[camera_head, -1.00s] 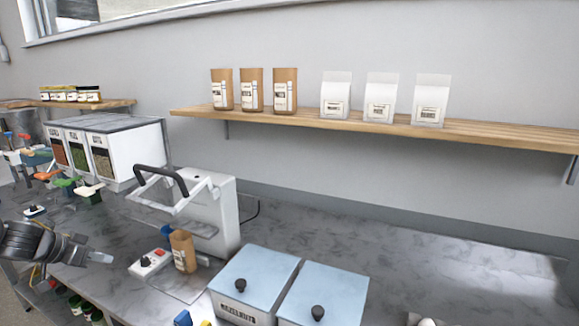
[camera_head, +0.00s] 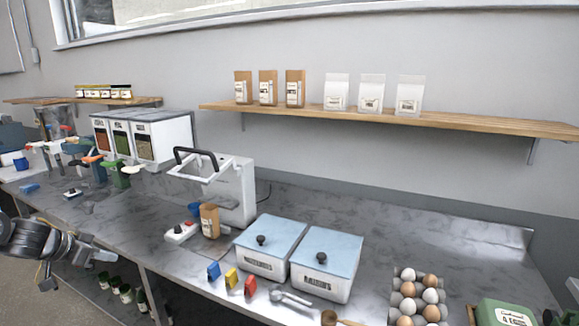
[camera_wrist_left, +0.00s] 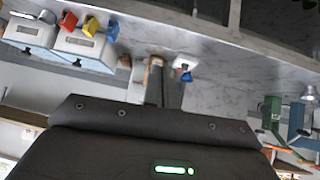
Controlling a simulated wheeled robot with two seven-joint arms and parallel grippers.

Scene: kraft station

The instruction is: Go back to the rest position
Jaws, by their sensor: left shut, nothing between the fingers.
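My left gripper (camera_head: 104,250) is at the lower left in the head view, in front of the counter's front edge and apart from everything on it. Its fingers are shut and hold nothing. In the left wrist view the shut fingers (camera_wrist_left: 165,90) point up the picture, with the counter behind them. My right gripper is not in view.
The grey counter (camera_head: 340,210) holds a white sealing machine (camera_head: 236,195), a brown bag (camera_head: 209,221), two blue-lidded bins (camera_head: 270,245), coloured clips, spoons and an egg tray (camera_head: 393,300). Dispensers (camera_head: 160,140) stand at left. Jars (camera_head: 125,293) sit on a lower shelf.

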